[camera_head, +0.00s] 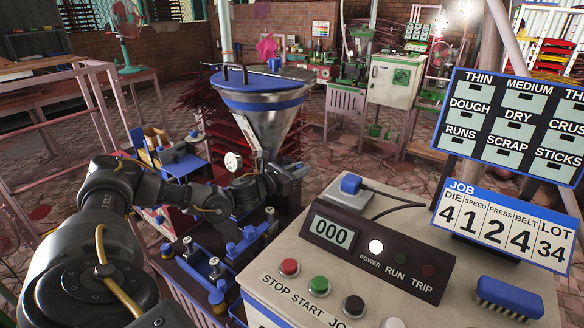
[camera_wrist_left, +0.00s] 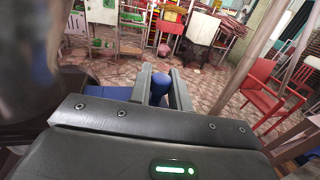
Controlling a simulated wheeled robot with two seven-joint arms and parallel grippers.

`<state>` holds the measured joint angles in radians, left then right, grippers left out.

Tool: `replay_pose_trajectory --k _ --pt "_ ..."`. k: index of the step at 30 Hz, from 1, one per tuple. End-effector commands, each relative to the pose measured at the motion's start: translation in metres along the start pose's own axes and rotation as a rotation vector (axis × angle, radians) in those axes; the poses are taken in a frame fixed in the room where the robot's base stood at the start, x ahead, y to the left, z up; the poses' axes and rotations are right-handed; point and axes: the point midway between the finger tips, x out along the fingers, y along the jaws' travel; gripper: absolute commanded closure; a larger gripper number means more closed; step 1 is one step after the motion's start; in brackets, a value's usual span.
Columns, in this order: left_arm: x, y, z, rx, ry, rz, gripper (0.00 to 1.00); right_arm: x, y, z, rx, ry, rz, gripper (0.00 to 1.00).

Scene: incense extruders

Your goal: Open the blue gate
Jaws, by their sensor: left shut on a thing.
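My left gripper (camera_head: 294,172) is at the lower end of the steel hopper (camera_head: 268,128), its arm coming in from the left. In the left wrist view its two fingers (camera_wrist_left: 163,88) are shut on a blue rounded piece (camera_wrist_left: 159,86), which looks like the handle of the blue gate. In the head view the gripper and wrist hide most of the gate and the hopper's outlet. I cannot tell how far the gate is open. My right gripper is not in view.
A control box (camera_head: 345,240) with a 000 display and buttons stands right of the hopper. A blue brush (camera_head: 508,296) lies on its top. Sign boards (camera_head: 505,222) rise behind it. Blue clamps and rails (camera_head: 215,265) lie below my left arm. A rack of red trays (camera_head: 215,140) stands behind the hopper.

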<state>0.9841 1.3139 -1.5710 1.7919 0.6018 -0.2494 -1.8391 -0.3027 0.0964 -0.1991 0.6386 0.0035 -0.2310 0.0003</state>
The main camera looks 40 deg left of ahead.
Motion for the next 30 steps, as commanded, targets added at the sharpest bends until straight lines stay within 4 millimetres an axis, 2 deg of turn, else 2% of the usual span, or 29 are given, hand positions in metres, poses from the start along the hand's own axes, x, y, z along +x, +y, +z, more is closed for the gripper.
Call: replay_pose_trajectory --k 1,4,13,14,18,26,30 --pt "0.002 -0.010 -0.002 -0.006 0.001 -0.005 1.00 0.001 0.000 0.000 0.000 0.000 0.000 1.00" --pt "0.004 -0.018 -0.001 -0.004 0.002 -0.003 1.00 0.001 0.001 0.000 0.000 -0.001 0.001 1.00" --pt "0.004 -0.019 0.000 -0.002 0.001 -0.001 1.00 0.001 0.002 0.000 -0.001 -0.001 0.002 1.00" --pt "0.004 -0.019 0.000 -0.002 0.001 -0.001 0.77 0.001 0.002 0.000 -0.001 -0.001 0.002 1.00" --pt "0.004 -0.019 0.000 -0.002 0.001 -0.001 0.60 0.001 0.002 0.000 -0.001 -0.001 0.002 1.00" --pt "0.004 -0.019 0.000 -0.002 0.001 -0.001 0.60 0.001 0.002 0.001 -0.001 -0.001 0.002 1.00" --pt "-0.007 -0.018 -0.003 -0.002 0.003 -0.001 0.60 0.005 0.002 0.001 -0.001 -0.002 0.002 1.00"
